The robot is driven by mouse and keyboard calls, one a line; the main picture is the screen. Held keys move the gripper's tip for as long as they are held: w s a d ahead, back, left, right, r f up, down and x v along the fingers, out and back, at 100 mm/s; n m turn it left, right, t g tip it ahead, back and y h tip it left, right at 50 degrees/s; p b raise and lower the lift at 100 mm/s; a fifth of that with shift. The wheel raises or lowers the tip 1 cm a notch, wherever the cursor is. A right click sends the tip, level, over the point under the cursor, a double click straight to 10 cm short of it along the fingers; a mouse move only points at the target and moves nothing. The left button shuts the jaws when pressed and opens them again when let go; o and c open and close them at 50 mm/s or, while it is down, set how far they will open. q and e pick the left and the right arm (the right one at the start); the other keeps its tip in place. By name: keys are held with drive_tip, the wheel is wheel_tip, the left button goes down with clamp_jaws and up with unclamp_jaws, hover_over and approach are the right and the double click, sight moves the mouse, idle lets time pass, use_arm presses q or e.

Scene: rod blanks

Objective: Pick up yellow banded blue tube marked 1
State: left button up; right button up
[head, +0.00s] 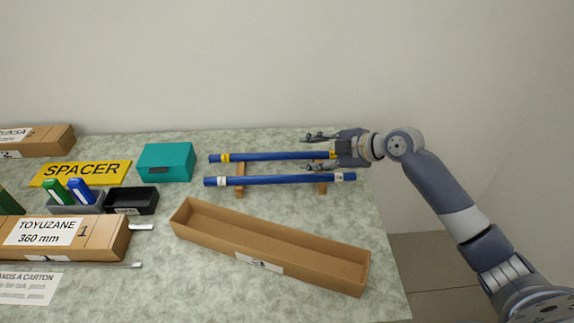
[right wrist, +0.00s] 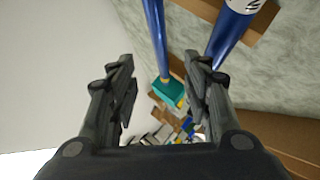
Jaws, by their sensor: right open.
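The yellow-banded blue tube (head: 275,156) lies at the back across wooden rests, with a yellow band near its left end and some yellow beside my gripper. Its mark is too small to read. My right gripper (head: 318,150) is open at its right end, which it partly hides. In the right wrist view the tube (right wrist: 155,35) runs lengthwise between the view lines of the two open fingers (right wrist: 160,75); I cannot tell whether they touch it. My left gripper is not in view.
A white-banded blue tube (head: 285,179) lies parallel just in front, on the same wooden rests (head: 240,189). A long open carton (head: 200,222) stands nearer. A teal box (head: 165,160) is left of the tubes. Pens, a black tray (head: 131,200) and cartons fill the left side.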

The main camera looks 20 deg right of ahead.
sight(283, 156)
drive_tip(key=x, duration=0.5)
drive_tip(key=shift+p, duration=0.35)
drive_tip(key=shift+p+x, duration=0.5)
drive_tip(key=shift+x, duration=2.35)
drive_tip(key=shift+d+f, duration=0.1)
drive_tip(key=shift+d, duration=0.05)
clamp_jaws()
